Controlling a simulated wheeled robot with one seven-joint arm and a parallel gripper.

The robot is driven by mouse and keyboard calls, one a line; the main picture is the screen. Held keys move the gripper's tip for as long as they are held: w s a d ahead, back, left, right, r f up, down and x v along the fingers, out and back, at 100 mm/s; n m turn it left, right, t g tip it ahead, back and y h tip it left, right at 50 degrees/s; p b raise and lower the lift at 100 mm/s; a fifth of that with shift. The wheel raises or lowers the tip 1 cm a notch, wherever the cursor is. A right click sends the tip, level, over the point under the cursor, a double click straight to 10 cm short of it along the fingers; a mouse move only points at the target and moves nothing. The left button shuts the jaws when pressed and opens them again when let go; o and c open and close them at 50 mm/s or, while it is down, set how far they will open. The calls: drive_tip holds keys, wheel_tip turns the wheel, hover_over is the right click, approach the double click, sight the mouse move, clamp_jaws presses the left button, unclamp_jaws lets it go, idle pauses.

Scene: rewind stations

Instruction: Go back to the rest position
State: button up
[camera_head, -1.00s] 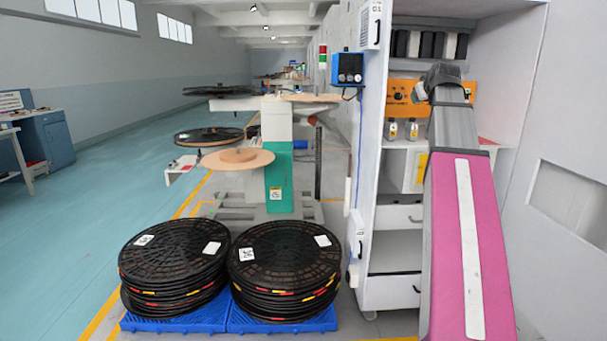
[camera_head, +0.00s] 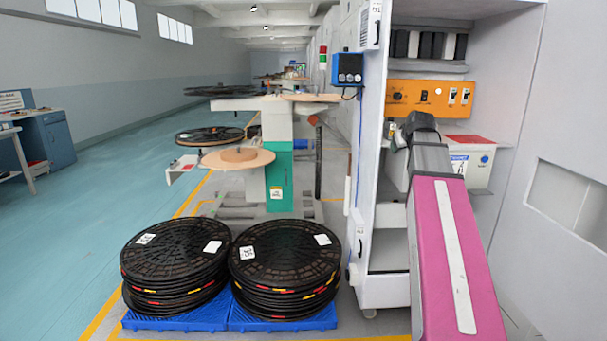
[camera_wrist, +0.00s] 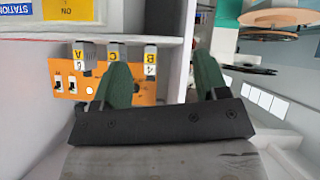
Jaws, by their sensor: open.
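My arm reaches into the open white cabinet (camera_head: 376,200), its wrist end low before the shelf in the head view. In the wrist view my gripper (camera_wrist: 160,72) shows two green fingers spread apart, with nothing between them. The orange switch panel (camera_head: 430,94) is on the cabinet's back wall, above my wrist in the head view. It also shows behind the left finger in the wrist view (camera_wrist: 142,90), which looks upside down. My fingertips are hard to make out in the head view.
A white box with a blue button (camera_head: 474,170) stands on the shelf, right of my wrist. The cabinet's side wall is close on the left. Two stacks of black reels (camera_head: 180,255) (camera_head: 284,258) sit on blue pallets (camera_head: 180,322). Open floor lies far left.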

drive_tip(key=s+a+f+g, duration=0.2)
drive_tip(key=s+a+f, duration=0.1)
drive_tip(key=f, duration=0.6)
drive_tip(key=s+a+f+m+g+y, duration=0.1)
drive_tip(key=s+a+f+g, duration=0.2)
drive_tip(key=f, duration=0.7)
drive_tip(key=s+a+f+g, duration=0.15)
drive_tip(key=a+f, duration=0.25)
drive_tip(key=f, duration=0.5)
drive_tip(key=s+a+f+g, duration=0.2)
drive_tip(key=s+a+f, duration=0.1)
drive_tip(key=s+f, duration=0.5)
drive_tip(key=s+a+f+m+g, duration=0.1)
drive_tip(key=s+a+f, duration=0.3)
drive_tip(key=s+f, duration=0.5)
drive_tip(key=shift+f+g, duration=0.65)
drive_tip(key=shift+f, duration=0.25)
